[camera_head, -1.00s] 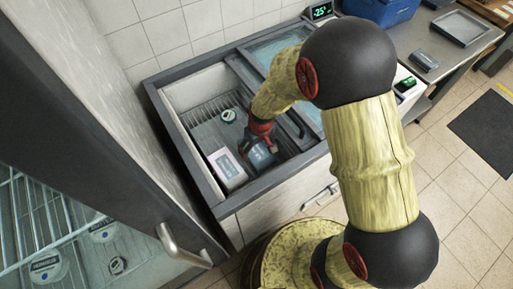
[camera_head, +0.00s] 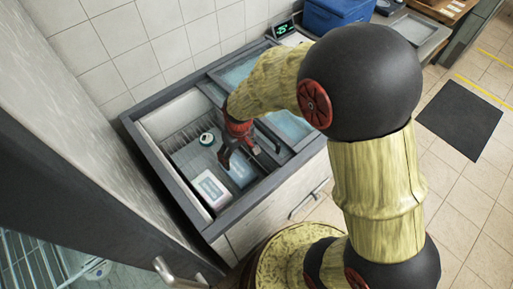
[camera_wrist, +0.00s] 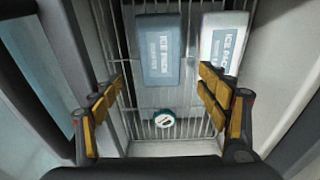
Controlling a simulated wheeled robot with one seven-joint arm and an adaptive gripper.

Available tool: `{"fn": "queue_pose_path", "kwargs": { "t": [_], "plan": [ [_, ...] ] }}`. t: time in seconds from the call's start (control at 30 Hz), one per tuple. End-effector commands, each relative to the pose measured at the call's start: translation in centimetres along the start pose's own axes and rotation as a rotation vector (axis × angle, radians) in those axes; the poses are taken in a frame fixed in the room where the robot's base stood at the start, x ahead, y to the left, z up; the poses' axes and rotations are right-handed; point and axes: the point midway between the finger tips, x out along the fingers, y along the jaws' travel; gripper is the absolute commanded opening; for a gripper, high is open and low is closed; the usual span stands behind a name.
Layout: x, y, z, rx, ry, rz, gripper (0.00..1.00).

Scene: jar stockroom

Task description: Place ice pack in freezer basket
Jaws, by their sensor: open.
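A blue-grey ice pack (camera_head: 241,172) lies in the wire freezer basket, its label "ICE PACK" legible in the wrist view (camera_wrist: 160,48). A white ice pack (camera_head: 210,190) lies beside it, on its right in the wrist view (camera_wrist: 223,44). The basket's wires (camera_wrist: 130,95) show around and under them. My gripper (camera_head: 241,156) is open and empty above the blue-grey pack, apart from it. In the wrist view its fingers (camera_wrist: 161,82) are spread wide. In the head view the gripper partly covers the blue-grey pack.
A small round jar with a white and teal lid (camera_head: 207,139) stands in the basket. The chest freezer's dark rim (camera_head: 160,175) surrounds the opening, with a glass lid (camera_head: 285,122) on its right part. An open cabinet door (camera_head: 75,170) stands at left.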

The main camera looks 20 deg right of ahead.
Motion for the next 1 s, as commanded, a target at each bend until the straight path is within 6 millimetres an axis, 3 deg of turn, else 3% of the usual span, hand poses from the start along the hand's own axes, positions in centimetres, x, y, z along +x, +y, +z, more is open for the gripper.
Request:
{"fn": "queue_pose_path", "kwargs": {
  "t": [0.17, 0.33, 0.5, 0.7, 0.83, 1.0],
  "plan": [
    [-3.0, 0.6, -0.1, 0.025, 0.032, 0.009, 0.75],
    [-10.3, 1.8, 1.2, 0.094, 0.103, 0.031, 0.75],
    [-17.9, 2.5, 4.5, 0.178, 0.184, 0.057, 0.75],
    [-24.7, 2.6, 9.8, 0.278, 0.278, 0.089, 0.75],
    [-27.4, 2.3, 13.0, 0.331, 0.327, 0.106, 0.75],
    [-28.8, 2.0, 15.4, 0.370, 0.360, 0.118, 0.75]
  ]
}}
